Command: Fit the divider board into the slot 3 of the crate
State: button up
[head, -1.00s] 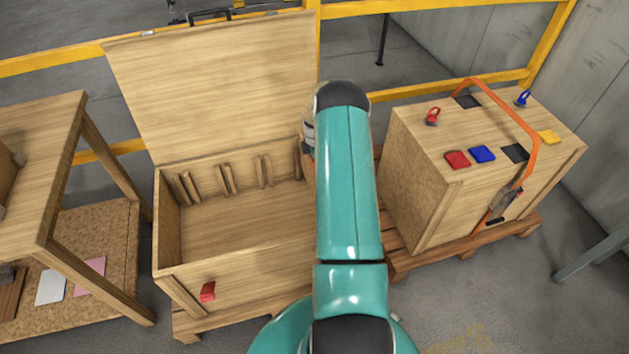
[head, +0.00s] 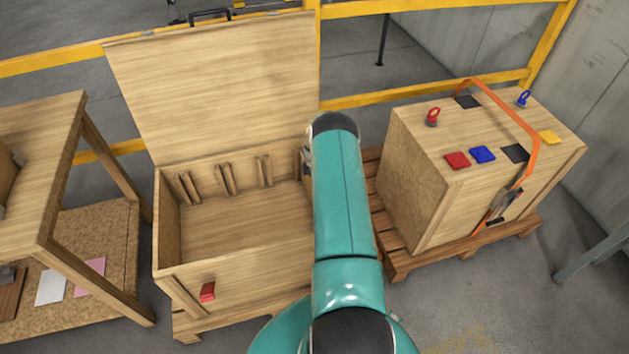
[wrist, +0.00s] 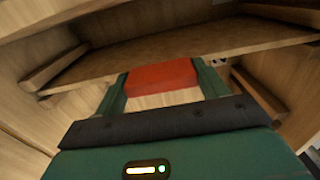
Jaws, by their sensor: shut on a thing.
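The open wooden crate (head: 235,285) stands left of my arm in the head view. Upright paired cleats (head: 225,180) line its inner back wall; its right end is hidden behind my arm. In the wrist view my gripper (wrist: 160,76) is shut on a red grip block, with one green finger on each side. A wide brown board surface (wrist: 90,75), seemingly the divider board, spans the view behind the block. Wooden cleats show at its left (wrist: 52,68) and right (wrist: 258,90). Whether the board sits between cleats I cannot tell. The head view hides gripper and board.
The crate's lid (head: 215,85) stands open at the back, before a yellow rail (head: 440,92). A closed crate (head: 425,185) with an orange strap stands on a pallet to the right. A wooden table (head: 55,135) is at the left.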

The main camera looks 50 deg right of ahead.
jog(key=shift+f, duration=0.1)
jog(key=o, duration=1.8)
jog(key=shift+c, duration=0.2)
